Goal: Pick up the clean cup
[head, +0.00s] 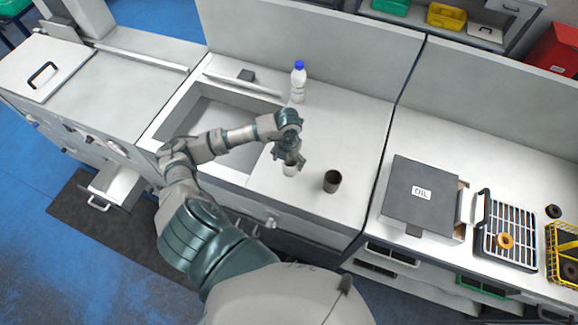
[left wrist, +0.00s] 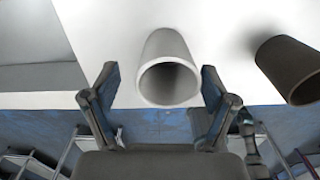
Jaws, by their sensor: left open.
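A white cup (head: 290,170) stands on the counter, partly hidden by my left gripper (head: 290,158) in the head view. In the left wrist view the white cup (left wrist: 168,68) sits between and beyond the two spread fingers of my left gripper (left wrist: 160,95). The gripper is open, and no finger visibly touches the cup. A dark brown cup (head: 332,181) stands to the right on the same counter. It also shows at the right edge of the left wrist view (left wrist: 290,68). My right gripper is not in view.
A sink basin (head: 215,118) lies left of the cups. The counter behind the brown cup is clear.

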